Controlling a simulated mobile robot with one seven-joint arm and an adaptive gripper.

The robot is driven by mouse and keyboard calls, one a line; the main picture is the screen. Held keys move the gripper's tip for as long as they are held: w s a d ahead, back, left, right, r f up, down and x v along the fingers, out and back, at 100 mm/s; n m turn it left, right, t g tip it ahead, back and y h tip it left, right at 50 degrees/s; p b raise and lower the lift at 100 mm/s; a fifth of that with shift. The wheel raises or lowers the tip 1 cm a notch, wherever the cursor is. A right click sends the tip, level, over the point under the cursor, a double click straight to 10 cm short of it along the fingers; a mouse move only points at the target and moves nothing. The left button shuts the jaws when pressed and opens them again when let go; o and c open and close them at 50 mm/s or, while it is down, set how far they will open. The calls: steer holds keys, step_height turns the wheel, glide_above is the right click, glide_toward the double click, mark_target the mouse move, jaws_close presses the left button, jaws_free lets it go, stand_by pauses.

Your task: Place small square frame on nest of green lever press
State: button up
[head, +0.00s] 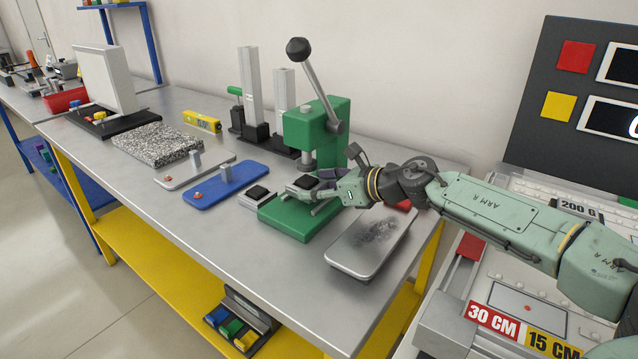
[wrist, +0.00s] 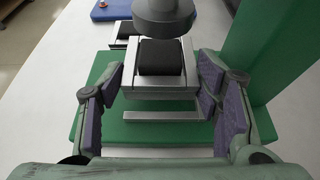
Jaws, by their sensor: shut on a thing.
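The green lever press (head: 314,130) stands on the bench with its lever raised. Its green base (head: 300,222) extends forward, and its dark ram (wrist: 163,12) hangs above. My gripper (head: 317,188) is low over the base, under the ram. In the wrist view its purple-padded fingers (wrist: 160,95) stand on both sides of a small square frame (wrist: 160,92), silver with a dark middle; it also shows in the head view (head: 304,183). My gripper is shut on this frame. The frame covers the nest, so I cannot tell whether it touches it.
A silver block with a black top (head: 258,195) sits left of the press base. A blue plate (head: 225,185) and a grey plate (head: 190,171) with posts lie farther left. A grey tray (head: 370,243) lies front right. Two upright columns (head: 251,90) stand behind.

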steer(key=shift+f+b, duration=0.7)
steer(key=shift+r, duration=0.1)
steer(key=o, duration=1.3)
steer(key=shift+c, duration=0.2)
steer(key=shift+r, duration=0.1)
